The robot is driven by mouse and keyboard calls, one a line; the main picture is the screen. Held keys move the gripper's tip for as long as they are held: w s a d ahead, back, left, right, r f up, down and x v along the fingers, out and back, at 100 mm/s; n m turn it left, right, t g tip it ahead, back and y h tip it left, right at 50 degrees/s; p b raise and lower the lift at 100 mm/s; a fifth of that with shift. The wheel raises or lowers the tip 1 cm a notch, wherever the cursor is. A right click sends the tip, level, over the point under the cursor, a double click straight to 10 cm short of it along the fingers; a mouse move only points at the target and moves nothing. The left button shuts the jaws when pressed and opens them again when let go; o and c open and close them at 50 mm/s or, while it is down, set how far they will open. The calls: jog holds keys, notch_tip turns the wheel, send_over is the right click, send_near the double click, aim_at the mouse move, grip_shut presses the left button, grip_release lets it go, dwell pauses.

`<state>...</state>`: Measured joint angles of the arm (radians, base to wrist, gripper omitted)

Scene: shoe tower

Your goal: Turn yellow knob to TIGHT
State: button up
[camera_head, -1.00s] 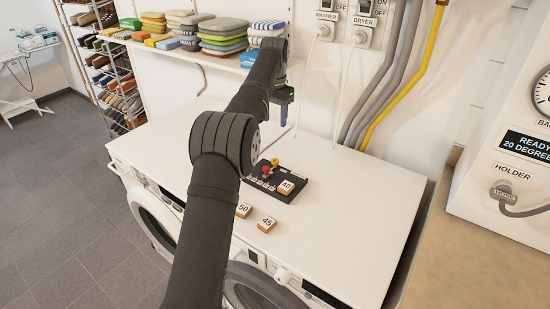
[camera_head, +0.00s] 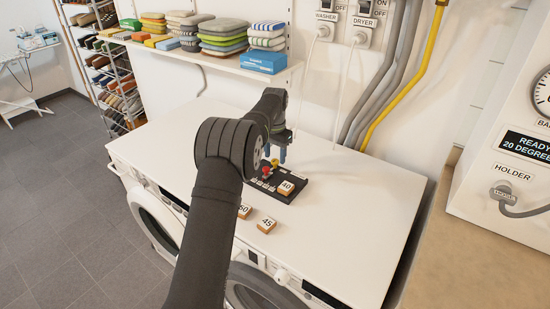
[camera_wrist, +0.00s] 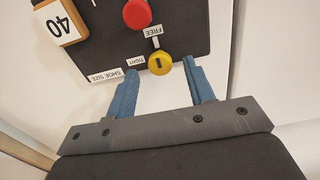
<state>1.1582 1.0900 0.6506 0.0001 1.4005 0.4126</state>
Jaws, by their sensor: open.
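The yellow knob (camera_wrist: 159,64) sits on the black panel (camera_wrist: 100,65) between the labels TIGHT (camera_wrist: 135,62) and FREE (camera_wrist: 153,37). A dark mark shows on its top; I cannot tell which label it points at. The knob also shows in the head view (camera_head: 275,163), partly behind my arm. My gripper (camera_wrist: 170,75) is open, with blue fingers on either side of the knob's near edge, apart from it in the picture. In the head view my gripper (camera_head: 276,155) hangs over the panel's far edge. A red knob (camera_wrist: 137,14) sits beside the yellow one.
A wooden block marked 40 (camera_head: 286,187) stands on the panel. Blocks marked 50 (camera_head: 244,211) and 45 (camera_head: 266,226) lie on the white machine top (camera_head: 350,215). The machine top right of the panel is clear. Power cords hang along the wall behind.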

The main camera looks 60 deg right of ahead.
jog(key=shift+f, duration=0.9)
jog(key=shift+c, duration=0.4)
jog(key=c, duration=0.9)
